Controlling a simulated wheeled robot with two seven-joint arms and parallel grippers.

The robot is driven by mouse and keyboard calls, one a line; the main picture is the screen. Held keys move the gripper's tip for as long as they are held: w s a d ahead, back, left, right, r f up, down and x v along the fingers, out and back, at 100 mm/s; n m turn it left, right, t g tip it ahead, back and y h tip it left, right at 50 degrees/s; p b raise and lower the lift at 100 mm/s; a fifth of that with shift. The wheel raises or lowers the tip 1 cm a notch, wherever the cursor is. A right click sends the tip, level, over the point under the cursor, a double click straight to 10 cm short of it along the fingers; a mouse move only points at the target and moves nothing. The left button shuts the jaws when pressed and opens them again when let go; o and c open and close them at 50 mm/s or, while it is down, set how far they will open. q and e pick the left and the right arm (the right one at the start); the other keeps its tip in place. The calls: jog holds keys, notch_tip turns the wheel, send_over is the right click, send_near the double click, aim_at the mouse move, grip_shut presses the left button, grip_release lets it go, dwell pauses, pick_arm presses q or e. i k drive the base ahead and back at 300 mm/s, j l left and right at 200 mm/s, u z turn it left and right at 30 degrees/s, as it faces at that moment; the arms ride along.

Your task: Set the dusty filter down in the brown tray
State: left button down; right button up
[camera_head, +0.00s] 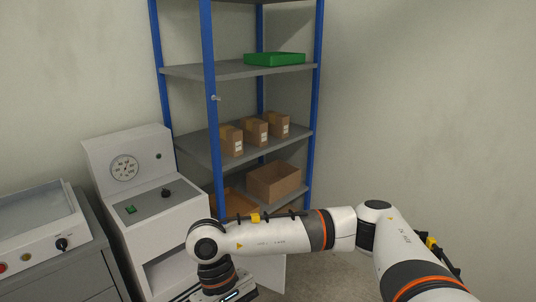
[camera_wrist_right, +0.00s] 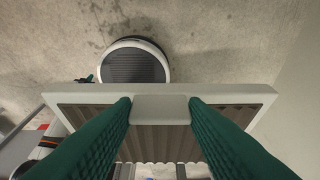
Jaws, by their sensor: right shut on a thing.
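The dusty filter (camera_wrist_right: 75,113) fills the lower part of the right wrist view. It has a pale rectangular frame and grey-brown pleats. My right gripper (camera_wrist_right: 160,108) is shut on it, with a green finger on each side of the raised block in the middle of the frame. In the head view my right arm reaches across from the right, and its gripper and the filter are out of the picture at the bottom. A flat orange-brown tray (camera_head: 238,203) shows low in the rack, partly hidden by a post and my arm. My left gripper is not in view.
The rack (camera_head: 215,135) has blue posts and grey shelves. A green tray (camera_head: 274,59) is on an upper shelf, with several cartons (camera_head: 254,131) below. An open brown box (camera_head: 274,182) is on the low shelf. A white machine (camera_head: 150,200) stands left, beside a grey cabinet (camera_head: 62,272).

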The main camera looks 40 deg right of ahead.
aim_at(231, 209)
jog(key=i+l+u, duration=0.15)
jog(key=i+l, duration=0.15)
jog(key=i+l+u, duration=0.1)
jog(key=i+l, duration=0.2)
jog(key=l, duration=0.2)
jog(key=u, duration=4.65)
